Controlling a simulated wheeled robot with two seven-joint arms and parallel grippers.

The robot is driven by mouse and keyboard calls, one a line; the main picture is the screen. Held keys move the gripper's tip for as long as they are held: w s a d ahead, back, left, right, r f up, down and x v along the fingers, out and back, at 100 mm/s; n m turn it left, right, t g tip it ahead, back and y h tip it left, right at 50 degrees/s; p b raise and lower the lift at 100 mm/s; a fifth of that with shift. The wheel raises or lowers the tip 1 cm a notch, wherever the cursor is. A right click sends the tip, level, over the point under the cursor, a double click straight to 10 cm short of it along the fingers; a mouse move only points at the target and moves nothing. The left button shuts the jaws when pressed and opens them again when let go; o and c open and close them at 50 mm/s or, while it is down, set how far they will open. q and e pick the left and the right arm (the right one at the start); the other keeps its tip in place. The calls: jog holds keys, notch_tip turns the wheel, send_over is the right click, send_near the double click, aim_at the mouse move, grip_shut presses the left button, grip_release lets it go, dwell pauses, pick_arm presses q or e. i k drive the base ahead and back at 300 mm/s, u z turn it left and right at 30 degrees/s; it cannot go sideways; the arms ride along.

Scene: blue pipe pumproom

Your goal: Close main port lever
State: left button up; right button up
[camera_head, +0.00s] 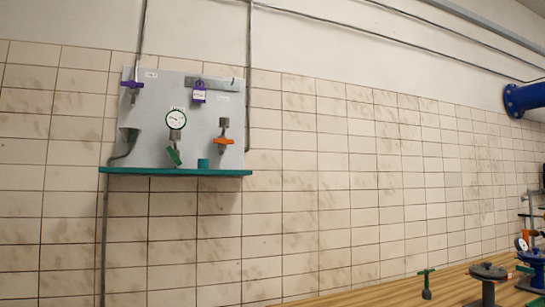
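A grey wall panel (192,100) hangs on the tiled wall at left. It carries a purple lever (132,85) at upper left, a green lever (174,155) below a round gauge (176,120), and an orange lever (223,141) at right. The green lever is tilted; the purple and orange ones lie about level. The labels are too small to read, so I cannot tell which lever is the main port one. Neither gripper shows in the head view.
A teal shelf (225,173) runs under the panel, with a small teal cup (203,163) on it. A purple padlock (199,95) hangs on the panel. At lower right are a wooden surface (400,294), a dark handwheel (487,271), a green T-handle (427,282) and blue pipework (532,258).

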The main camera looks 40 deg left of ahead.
aim_at(174, 156)
jog(key=z, duration=1.25)
jog(key=k, duration=2.4)
jog(key=u, duration=1.15)
jog(key=i, duration=0.45)
jog(key=u, duration=0.05)
